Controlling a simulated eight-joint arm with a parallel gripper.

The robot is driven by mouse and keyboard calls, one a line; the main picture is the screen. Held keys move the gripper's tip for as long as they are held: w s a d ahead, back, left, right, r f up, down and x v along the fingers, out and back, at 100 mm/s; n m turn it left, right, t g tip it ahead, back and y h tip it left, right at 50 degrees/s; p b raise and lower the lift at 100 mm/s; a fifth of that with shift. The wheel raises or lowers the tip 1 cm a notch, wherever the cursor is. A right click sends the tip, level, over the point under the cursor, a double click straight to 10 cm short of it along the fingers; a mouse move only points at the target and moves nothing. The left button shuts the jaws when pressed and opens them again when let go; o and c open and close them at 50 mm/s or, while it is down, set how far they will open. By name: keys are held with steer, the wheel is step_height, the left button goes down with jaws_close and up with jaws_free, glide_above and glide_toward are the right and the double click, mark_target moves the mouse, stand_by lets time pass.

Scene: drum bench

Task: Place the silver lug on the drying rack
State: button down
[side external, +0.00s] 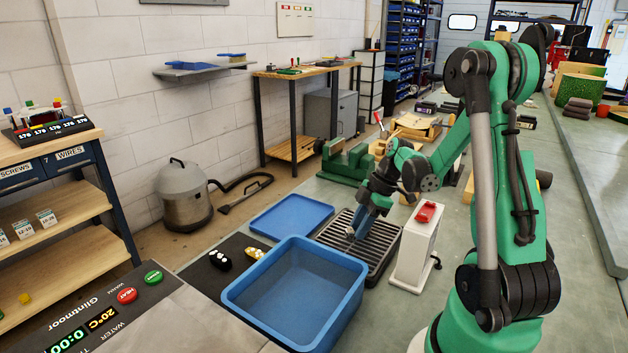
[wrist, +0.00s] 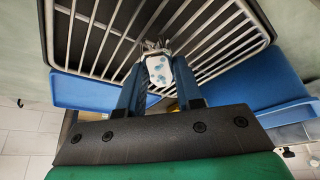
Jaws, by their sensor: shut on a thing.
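In the wrist view the rack's bars (wrist: 215,38) fill the upper half. My gripper (side external: 352,235) points down at the rack's left part, its blue fingers (wrist: 158,78) close together. The silver lug (wrist: 157,46) is held between the fingertips, against or just above the bars; I cannot tell which. A pale piece with bluish spots (wrist: 160,70) shows between the fingers.
A deep blue tub (side external: 294,295) stands in front of the rack. A flat blue lid or tray (side external: 291,216) lies left of it. A white box with a red button (side external: 418,245) stands close at the rack's right.

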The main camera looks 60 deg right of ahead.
steer(key=shift+f, duration=0.15)
steer(key=c, duration=0.6)
jaws_free()
steer(key=v, duration=1.2)
steer(key=w+a+m+t+h, duration=0.1)
steer(key=a+m, duration=0.2)
steer(key=a, duration=0.4)
steer(key=w+a+m+t+h, duration=0.1)
steer(key=w+a+m, duration=0.1)
steer(key=a, duration=0.6)
steer(key=w+a+m+t+h, duration=0.1)
steer(key=a+m, duration=0.3)
steer(key=a, duration=0.4)
steer(key=shift+w+f+t, duration=0.15)
steer(key=shift+w+t, duration=0.35)
steer(key=shift+w, duration=0.1)
